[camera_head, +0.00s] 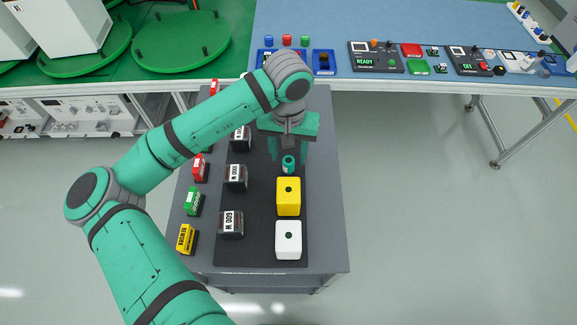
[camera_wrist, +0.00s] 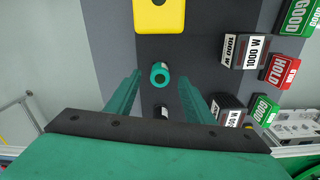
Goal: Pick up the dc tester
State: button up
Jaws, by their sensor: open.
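No label in view reads dc tester, so I cannot tell for sure which thing it is. A small teal cylinder (camera_head: 288,164) with a dark round top stands on the black mat (camera_head: 262,215), just behind the yellow block. It also shows in the wrist view (camera_wrist: 160,74). My gripper (camera_head: 288,154) is open and points down over this cylinder. In the wrist view its fingers (camera_wrist: 160,78) lie on either side of the cylinder, with a gap at each side. I cannot tell how far above it they are. Nothing is held.
A yellow block (camera_head: 288,195) and a white block (camera_head: 288,239) stand in front. A dark cylinder (camera_wrist: 161,112) stands close by, between the fingers' lines. Weight-like blocks (camera_head: 231,224) and coloured label blocks (camera_head: 194,201) line the left. A blue-topped bench (camera_head: 340,30) lies behind.

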aim_at(288, 160)
notch_tip(288, 160, down, 4)
jog(key=shift+f, duration=0.1)
jog(key=shift+c, duration=0.2)
jog(key=c, duration=1.2)
jog(key=shift+o, duration=0.2)
